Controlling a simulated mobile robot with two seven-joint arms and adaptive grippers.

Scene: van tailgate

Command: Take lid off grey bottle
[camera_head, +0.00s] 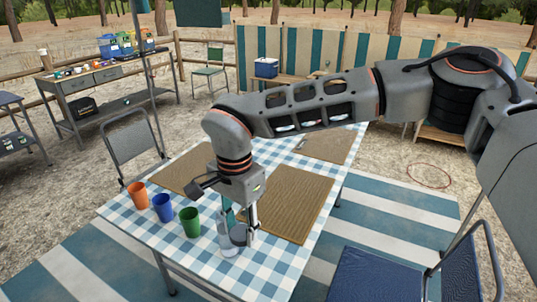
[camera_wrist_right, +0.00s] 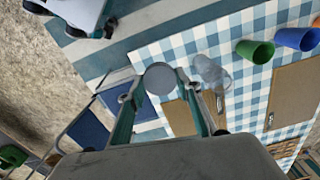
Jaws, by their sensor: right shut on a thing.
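My right gripper (camera_head: 239,232) points down over the front part of the checked table. It is shut on a round grey lid (camera_wrist_right: 160,78), which sits between the fingertips in the right wrist view. The grey bottle (camera_head: 229,246) is pale and see-through and stands on the cloth just below and beside the fingers. In the wrist view the bottle (camera_wrist_right: 212,74) shows to the right of the lid, apart from it in the picture. The fingers partly hide the bottle in the head view. My left gripper is not in view.
An orange cup (camera_head: 138,196), a blue cup (camera_head: 163,212) and a green cup (camera_head: 190,222) stand in a row left of the bottle. Brown mats (camera_head: 290,203) lie on the checked table (camera_head: 205,266). A blue chair (camera_head: 375,270) stands at the front right.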

